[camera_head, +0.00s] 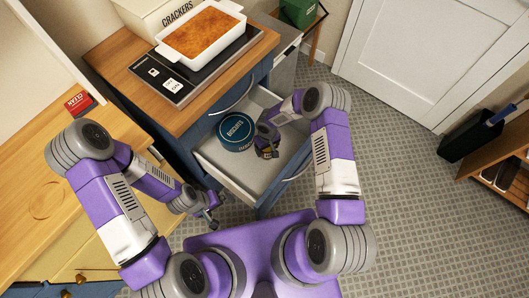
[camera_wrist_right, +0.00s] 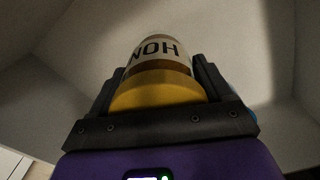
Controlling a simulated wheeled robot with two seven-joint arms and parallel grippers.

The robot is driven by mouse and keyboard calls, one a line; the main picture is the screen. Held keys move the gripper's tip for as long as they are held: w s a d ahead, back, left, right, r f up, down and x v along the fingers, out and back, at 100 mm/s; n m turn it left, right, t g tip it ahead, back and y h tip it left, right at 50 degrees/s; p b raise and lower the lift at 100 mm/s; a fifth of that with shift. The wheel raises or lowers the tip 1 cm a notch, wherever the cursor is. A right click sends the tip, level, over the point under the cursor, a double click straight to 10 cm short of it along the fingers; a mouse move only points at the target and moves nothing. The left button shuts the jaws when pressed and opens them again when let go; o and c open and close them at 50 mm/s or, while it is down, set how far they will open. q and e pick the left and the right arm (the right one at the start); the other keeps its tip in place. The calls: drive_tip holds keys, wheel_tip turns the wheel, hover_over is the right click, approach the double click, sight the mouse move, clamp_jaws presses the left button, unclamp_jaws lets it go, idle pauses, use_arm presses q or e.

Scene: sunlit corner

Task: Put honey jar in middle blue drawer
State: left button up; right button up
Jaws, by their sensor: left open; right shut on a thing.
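The honey jar (camera_wrist_right: 158,60), with a yellow lid and a label reading "NOH", sits between the fingers of my right gripper (camera_wrist_right: 155,88) in the right wrist view. In the head view my right gripper (camera_head: 267,147) is down inside the open blue drawer (camera_head: 222,172), shut on the jar, which is mostly hidden there. I cannot tell whether the jar touches the drawer floor. A dark teal biscuits tin (camera_head: 236,133) stands in the drawer just left of the gripper. My left gripper (camera_head: 211,222) is open and empty, low near the drawer's front left corner.
Above the drawer, the wooden top (camera_head: 130,82) holds a hob with a white baking dish (camera_head: 202,38) and a crackers box (camera_head: 150,15). A wooden counter (camera_head: 35,165) with a red box (camera_head: 78,103) is at left.

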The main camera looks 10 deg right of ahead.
drive_tip(key=shift+f+b, duration=0.55)
drive_tip(key=shift+f, duration=1.8)
drive_tip(key=shift+f, duration=0.1)
drive_tip(key=o, duration=0.9)
drive_tip(key=shift+f, duration=0.1)
drive_tip(key=shift+c, duration=0.2)
drive_tip(key=o, duration=0.4)
drive_tip(key=shift+r, duration=0.45)
wheel_tip(320, 180, up, 12)
drive_tip(key=p, duration=0.3)
drive_tip(key=shift+f, duration=0.2)
